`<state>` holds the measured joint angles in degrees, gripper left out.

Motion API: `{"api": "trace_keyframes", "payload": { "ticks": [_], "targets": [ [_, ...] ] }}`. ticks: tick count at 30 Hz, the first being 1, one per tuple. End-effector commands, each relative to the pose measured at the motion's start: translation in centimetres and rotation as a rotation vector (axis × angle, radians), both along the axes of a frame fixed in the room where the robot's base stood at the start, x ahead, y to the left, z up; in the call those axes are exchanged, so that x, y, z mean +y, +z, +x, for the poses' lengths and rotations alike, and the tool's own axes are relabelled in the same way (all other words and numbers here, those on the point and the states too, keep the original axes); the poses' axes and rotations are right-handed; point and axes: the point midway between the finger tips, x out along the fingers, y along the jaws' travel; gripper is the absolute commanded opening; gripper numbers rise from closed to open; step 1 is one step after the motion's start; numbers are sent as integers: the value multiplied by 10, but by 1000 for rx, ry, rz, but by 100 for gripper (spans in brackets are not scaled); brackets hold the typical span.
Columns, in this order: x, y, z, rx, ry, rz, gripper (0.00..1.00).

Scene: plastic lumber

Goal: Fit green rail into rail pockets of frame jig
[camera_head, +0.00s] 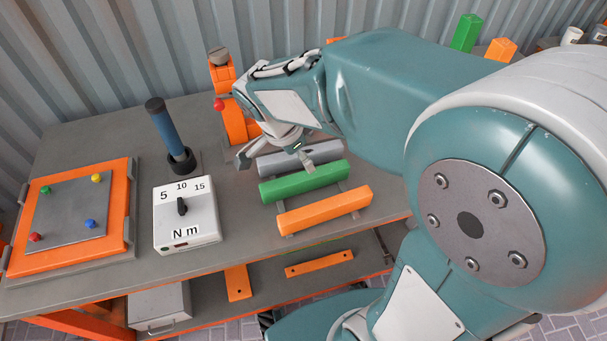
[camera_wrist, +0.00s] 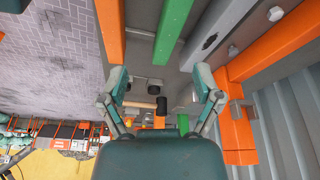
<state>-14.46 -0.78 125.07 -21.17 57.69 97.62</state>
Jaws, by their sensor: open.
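The green rail (camera_head: 303,181) lies between a grey bar (camera_head: 300,157) and an orange bar (camera_head: 325,210) on low grey supports on the bench. My gripper (camera_head: 277,163) is open and empty, above and behind the green rail, over the grey bar's side. In the wrist view the green rail (camera_wrist: 172,30) runs up to the top edge, and my open gripper (camera_wrist: 161,85) has nothing between its fingers. An orange frame (camera_head: 60,260) around a grey plate with coloured knobs lies at the bench's left; it may be the frame jig. I cannot make out rail pockets.
A white torque box (camera_head: 186,215) and a blue-handled tool in a black holder (camera_head: 180,160) stand between the frame and the bars. An orange stand (camera_head: 234,120) rises behind my gripper. Orange bars (camera_head: 320,263) lie on the lower shelf. A corrugated wall closes the back.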

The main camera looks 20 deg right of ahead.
Motion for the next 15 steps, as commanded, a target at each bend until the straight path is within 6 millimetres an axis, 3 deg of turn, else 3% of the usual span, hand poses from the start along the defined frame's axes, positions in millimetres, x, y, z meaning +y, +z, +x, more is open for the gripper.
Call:
{"api": "trace_keyframes", "payload": {
  "ticks": [6, 11, 15],
  "targets": [
    [12, -27, 20, -26, -208, -66, 83],
    [12, -36, 23, -38, -257, -81, 83],
    [3, -56, 24, -37, -257, -81, 83]
  ]
}}
